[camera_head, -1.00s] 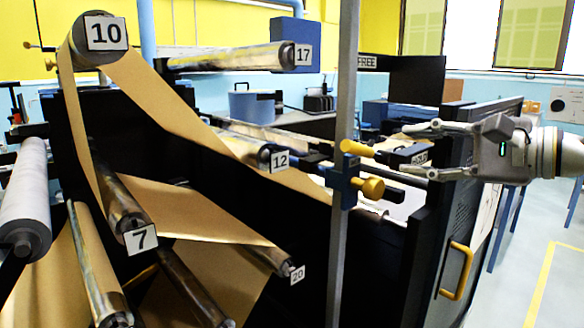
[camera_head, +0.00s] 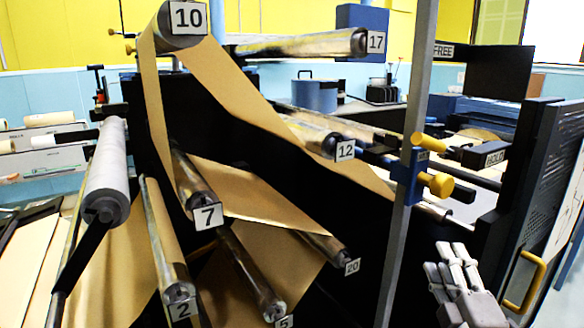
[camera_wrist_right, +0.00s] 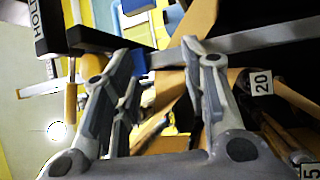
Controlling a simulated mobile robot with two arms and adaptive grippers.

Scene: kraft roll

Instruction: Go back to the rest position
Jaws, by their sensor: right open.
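My right gripper (camera_head: 455,270) is at the lower right of the head view, in front of the machine's dark side and left of a yellow door handle. It is open and empty, with its fingers pointing up. In the right wrist view its two fingers (camera_wrist_right: 160,85) stand apart with nothing held between them. Brown kraft paper (camera_head: 240,85) runs over the roller marked 10 (camera_head: 180,25) and past the rollers marked 12 (camera_head: 320,140) and 7 (camera_head: 195,190). My left gripper is not in view.
A grey upright post (camera_head: 408,120) with a blue clamp and yellow knobs (camera_head: 438,184) stands close left of the right gripper. The yellow handle (camera_head: 527,282) is on its right. The roller marked 20 (camera_head: 330,245) is further left. A white roll (camera_head: 108,175) is at the left.

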